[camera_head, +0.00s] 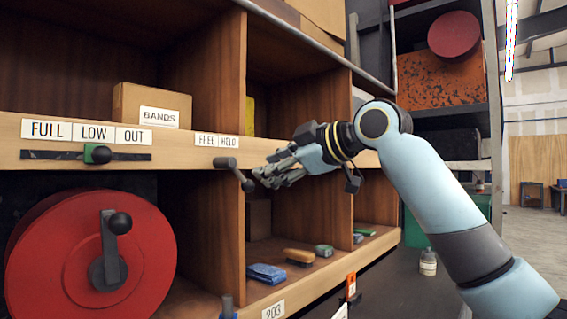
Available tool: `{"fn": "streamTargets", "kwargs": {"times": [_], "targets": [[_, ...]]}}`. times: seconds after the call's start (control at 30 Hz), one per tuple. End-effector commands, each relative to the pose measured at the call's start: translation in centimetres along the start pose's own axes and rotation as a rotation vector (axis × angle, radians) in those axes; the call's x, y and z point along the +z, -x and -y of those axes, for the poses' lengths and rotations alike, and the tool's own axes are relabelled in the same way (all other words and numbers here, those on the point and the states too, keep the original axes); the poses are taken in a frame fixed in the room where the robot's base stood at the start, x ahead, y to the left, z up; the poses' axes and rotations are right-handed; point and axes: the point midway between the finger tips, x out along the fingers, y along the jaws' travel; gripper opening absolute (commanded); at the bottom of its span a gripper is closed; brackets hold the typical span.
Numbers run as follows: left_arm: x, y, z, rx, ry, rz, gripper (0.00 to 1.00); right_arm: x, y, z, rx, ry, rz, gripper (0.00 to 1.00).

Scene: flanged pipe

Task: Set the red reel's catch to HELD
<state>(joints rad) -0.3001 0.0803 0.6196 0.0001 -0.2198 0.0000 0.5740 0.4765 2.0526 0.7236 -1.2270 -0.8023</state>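The red reel (78,262) stands in the lower left bay, with a black-knobbed crank on its face. The catch (238,174) is a small dark grey lever on the shelf edge, below the FREE and HELD labels (217,141). It slants from upper left, under FREE, to lower right, below HELD. My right gripper (262,174) points left, with its fingertips just right of the lever's lower end. Touch between them and the finger gap are too small to tell. My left gripper is not in view.
A slider with a green knob (97,153) sits under the FULL, LOW and OUT labels. A BANDS box (150,106) stands on the shelf above. Brushes (299,257) and a blue block (267,273) lie in the lower bay. A wooden divider (217,226) stands behind the catch.

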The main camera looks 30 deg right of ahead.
Motion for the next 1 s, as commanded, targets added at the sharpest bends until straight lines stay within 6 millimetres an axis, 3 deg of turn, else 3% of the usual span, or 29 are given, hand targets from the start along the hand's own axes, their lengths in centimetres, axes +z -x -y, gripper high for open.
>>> {"fn": "streamTargets", "kwargs": {"times": [0.1,0.23,0.83,0.93,1.0], "targets": [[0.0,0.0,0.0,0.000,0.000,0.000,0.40,0.1,1.8,-0.1,0.002,0.005,0.003,0.34],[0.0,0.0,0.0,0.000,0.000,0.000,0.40,0.0,2.8,0.0,0.001,0.002,0.000,0.34],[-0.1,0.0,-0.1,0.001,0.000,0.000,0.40,0.1,3.0,0.2,-0.002,-0.003,0.002,0.34],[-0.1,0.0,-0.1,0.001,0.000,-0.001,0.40,1.2,2.6,2.0,-0.023,-0.035,0.028,0.34],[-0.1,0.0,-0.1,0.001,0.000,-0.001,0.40,3.1,2.2,4.8,-0.054,-0.084,0.075,0.34]]}}
